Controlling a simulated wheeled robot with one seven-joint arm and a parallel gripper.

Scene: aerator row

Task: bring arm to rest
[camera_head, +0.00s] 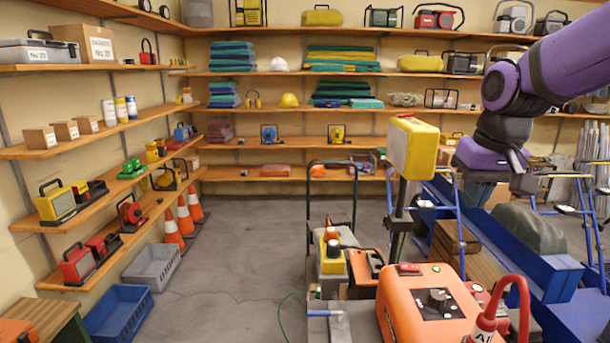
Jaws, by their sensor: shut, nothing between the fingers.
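My purple and dark grey arm (500,90) comes in from the upper right edge and bends down at a dark joint. Its lower purple part (485,157) hangs above the blue frame at the right. I can make out no gripper fingers. The arm holds nothing that I can see.
An orange machine (430,305) with a red hose stands at the front right, behind it a yellow box (413,147) on a post. A blue frame (540,270) bears a grey-green lump (525,228). Stocked shelves line the left and back walls. Grey floor (250,250) is open at centre-left.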

